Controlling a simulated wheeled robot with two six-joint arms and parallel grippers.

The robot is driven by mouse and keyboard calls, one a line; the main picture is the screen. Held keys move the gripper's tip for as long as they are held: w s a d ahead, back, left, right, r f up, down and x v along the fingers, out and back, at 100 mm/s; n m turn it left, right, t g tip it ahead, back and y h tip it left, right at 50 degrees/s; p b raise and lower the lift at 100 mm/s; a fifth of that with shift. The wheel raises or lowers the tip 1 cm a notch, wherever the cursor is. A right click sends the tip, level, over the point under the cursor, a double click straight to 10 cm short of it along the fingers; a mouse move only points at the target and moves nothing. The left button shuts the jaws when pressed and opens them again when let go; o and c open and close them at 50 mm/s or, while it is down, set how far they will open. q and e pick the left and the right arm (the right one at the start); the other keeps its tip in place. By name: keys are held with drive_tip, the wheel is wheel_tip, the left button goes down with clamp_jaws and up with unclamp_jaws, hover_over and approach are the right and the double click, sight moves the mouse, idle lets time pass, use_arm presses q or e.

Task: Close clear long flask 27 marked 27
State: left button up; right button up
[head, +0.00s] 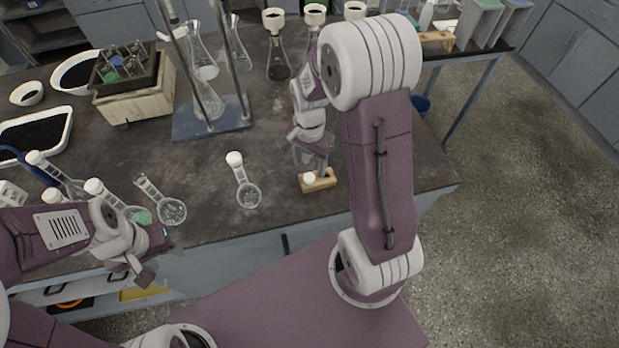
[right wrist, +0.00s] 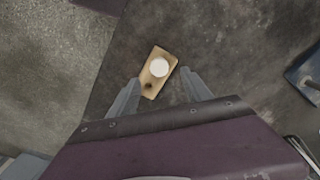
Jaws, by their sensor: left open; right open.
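A clear long-necked flask (head: 168,206) lies tilted on the bench, its neck end without a white cap. A second long flask (head: 247,190) has a white cap, as do several more at the left. No number is legible. A small wooden block (head: 324,183) near the bench's front edge carries a round white cap (head: 309,177); the block (right wrist: 149,90) and cap (right wrist: 159,67) also show in the right wrist view. My right gripper (right wrist: 160,77) is open above the block, fingers either side of the cap. My left gripper (head: 158,260) is open and empty near the front edge.
A blue-based stand (head: 212,122) with upright rods and glassware stands behind. A wooden box (head: 135,103) and dark-filled trays (head: 38,133) are at the left. Several flasks with dark-filled funnels (head: 277,58) stand at the back. The bench between the capped flask and the block is clear.

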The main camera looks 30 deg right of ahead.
sight(309, 177)
wheel_tip(309, 177, down, 5)
drive_tip(key=shift+s+a+f, duration=0.1)
idle(0.3)
clamp_jaws()
